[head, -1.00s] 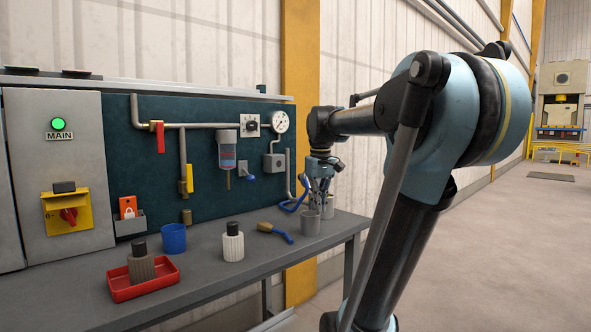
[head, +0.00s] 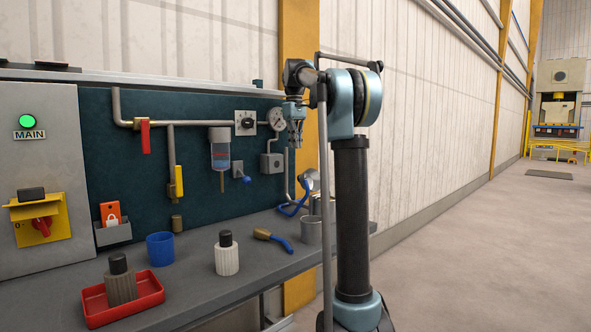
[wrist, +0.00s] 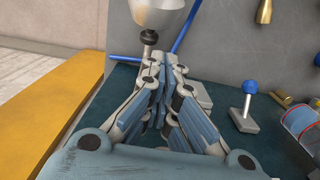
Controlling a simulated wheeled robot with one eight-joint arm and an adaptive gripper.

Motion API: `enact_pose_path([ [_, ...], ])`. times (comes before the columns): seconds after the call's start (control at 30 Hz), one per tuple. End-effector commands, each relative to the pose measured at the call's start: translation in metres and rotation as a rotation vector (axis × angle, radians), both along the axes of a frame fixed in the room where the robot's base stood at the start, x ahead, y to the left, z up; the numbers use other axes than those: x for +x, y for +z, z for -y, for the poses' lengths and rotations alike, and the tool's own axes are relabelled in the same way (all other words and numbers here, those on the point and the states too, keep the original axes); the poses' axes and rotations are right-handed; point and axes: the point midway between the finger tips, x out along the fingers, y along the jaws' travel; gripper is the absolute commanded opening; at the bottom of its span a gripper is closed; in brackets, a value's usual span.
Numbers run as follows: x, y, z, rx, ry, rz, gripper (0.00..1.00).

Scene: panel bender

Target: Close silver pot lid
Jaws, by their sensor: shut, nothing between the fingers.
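The silver lid (head: 312,179) stands tilted up at the back right of the bench. Its rounded shell (wrist: 160,12) and black knob (wrist: 149,37) show at the top of the wrist view, cut off by the frame edge. The silver pot (head: 316,205) is below the lid, mostly hidden by my arm and a grey cup. My gripper (head: 295,140) is raised above and slightly left of the lid, pointing down, apart from it. In the wrist view its fingers (wrist: 168,62) are closed together and empty.
A grey cup (head: 311,231) stands in front of the pot. A blue-handled brush (head: 272,240), white jar (head: 227,254), blue cup (head: 160,248) and red tray (head: 124,299) are further left. The wall panel carries a pressure gauge (head: 276,120) and a blue-knobbed valve (head: 243,176) near my gripper.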

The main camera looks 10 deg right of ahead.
Motion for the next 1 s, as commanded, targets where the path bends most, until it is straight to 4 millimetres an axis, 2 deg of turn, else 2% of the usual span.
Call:
enact_pose_path([
  [0.13,0.004,-0.003,0.000,-0.001,0.006,-0.003,0.00],
  [0.27,0.003,-0.016,0.002,-0.001,0.004,-0.003,0.00],
  [0.73,0.000,-0.084,0.006,0.000,0.000,-0.003,0.00],
  [1.0,-0.001,-0.098,0.007,0.000,0.000,-0.003,0.00],
])
